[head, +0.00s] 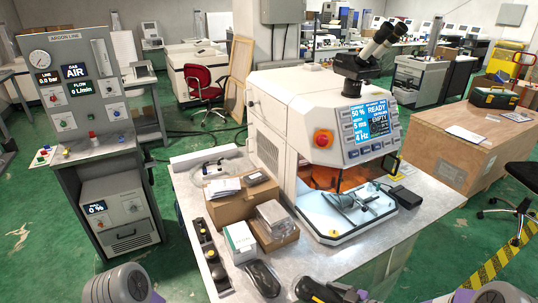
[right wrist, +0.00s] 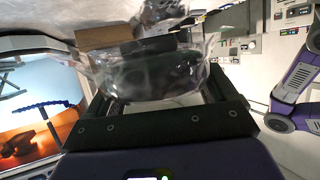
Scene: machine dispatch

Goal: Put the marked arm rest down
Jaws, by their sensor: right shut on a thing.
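My right gripper (right wrist: 165,95) is shut on a dark arm rest (right wrist: 160,72) in a clear plastic bag, between its two black fingers. In the head view the dark bagged arm rest (head: 262,279) shows at the front of the metal bench (head: 345,245), beside my right gripper (head: 298,288) at the bottom edge. I cannot tell whether it touches the bench top. No mark on it can be made out. My left gripper is out of the pictures; only part of my left arm shows.
Cardboard boxes (head: 232,206), a white-green box (head: 239,240) and a clear-bagged item (head: 274,214) stand just behind the arm rest. A black strip with knobs (head: 212,262) lies left. The white machine (head: 310,130) with an open lit chamber stands right. Bare bench lies before it.

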